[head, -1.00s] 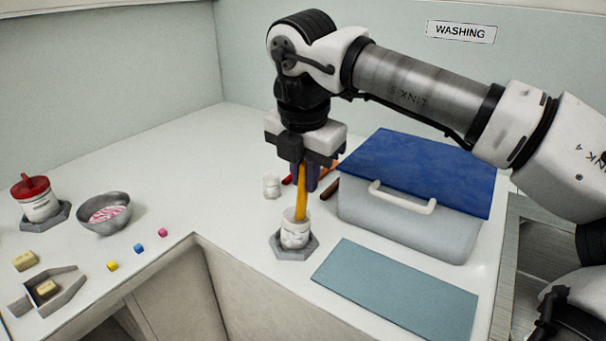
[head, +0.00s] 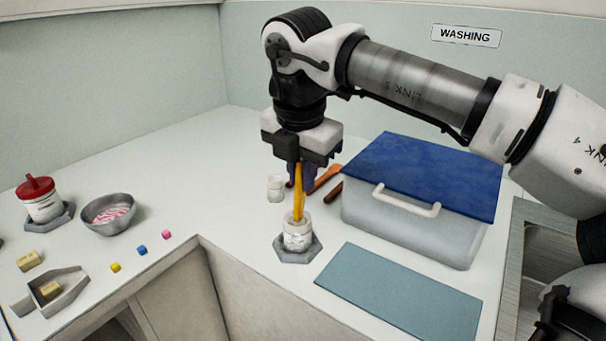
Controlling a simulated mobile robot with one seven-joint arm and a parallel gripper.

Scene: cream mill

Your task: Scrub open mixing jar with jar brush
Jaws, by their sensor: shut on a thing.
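My gripper (head: 299,178) is above the jar, pointing down and shut on the jar brush. The jar brush (head: 299,195) has a yellow-orange handle that runs down to the jar's mouth. Its lower end is hidden in the jar, so I cannot see the bristles.
A clear box with a blue lid (head: 425,178) stands close on the right, with a blue-grey mat (head: 400,292) in front. Behind the jar are a small white jar (head: 275,187), an orange-red tool (head: 325,180) and a brown one. A red-lidded jar (head: 42,200), metal bowl (head: 108,215) and small cubes stand left.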

